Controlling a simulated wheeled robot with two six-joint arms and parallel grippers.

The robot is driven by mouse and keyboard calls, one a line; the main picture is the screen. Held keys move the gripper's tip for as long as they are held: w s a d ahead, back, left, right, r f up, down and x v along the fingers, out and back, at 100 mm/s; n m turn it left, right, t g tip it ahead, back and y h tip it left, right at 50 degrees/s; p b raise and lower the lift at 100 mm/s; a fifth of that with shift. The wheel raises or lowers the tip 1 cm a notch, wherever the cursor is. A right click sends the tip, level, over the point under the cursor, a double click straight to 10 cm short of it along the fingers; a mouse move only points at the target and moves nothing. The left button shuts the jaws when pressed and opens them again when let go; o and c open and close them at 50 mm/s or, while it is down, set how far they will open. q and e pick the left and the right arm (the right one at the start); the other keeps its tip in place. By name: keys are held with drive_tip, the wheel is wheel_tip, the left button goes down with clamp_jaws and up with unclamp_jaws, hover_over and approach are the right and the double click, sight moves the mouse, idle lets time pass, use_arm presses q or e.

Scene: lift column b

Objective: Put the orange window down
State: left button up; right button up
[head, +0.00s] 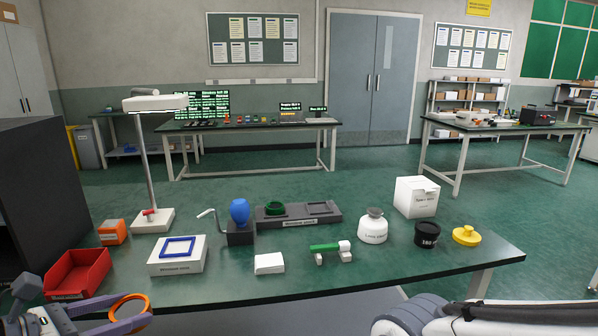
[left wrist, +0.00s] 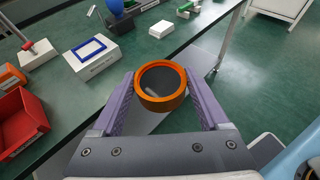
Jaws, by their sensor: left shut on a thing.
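The orange window (head: 147,303) is a round ring with a dark inside. It is held between the purple fingers of my left gripper (head: 121,311), at the lower left of the head view. In the left wrist view, the orange window (left wrist: 160,104) sits between both fingertips (left wrist: 160,82), in the air at the bench's front edge. A white block with a blue square frame (head: 178,247) stands on the bench beyond it. A dark tray (head: 330,218) with a green ring (head: 275,209) lies farther back. My right gripper is not in view.
A red bin (head: 78,275) and an orange block (head: 112,232) are at the left of the green bench. A lamp stand, a blue bulb (head: 240,212), a white bottle (head: 373,230) and a black jar (head: 427,235) stand along it. The front strip of the bench (head: 225,285) is clear.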

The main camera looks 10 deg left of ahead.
use_arm(q)
drive_tip(key=w+d+f+m+g+h, duration=0.25)
drive_tip(key=w+d+f, duration=0.35)
drive_tip(key=d+f, duration=0.3)
drive_tip(key=w+d+f+m+g+h, duration=0.25)
drive_tip(key=w+d+f, duration=0.4)
drive_tip(key=f, duration=0.35)
wheel_tip(320, 180, up, 13)
drive_tip(key=p, duration=1.9)
drive_tip(key=shift+w+m, duration=0.2)
drive_tip(key=shift+m, duration=0.1)
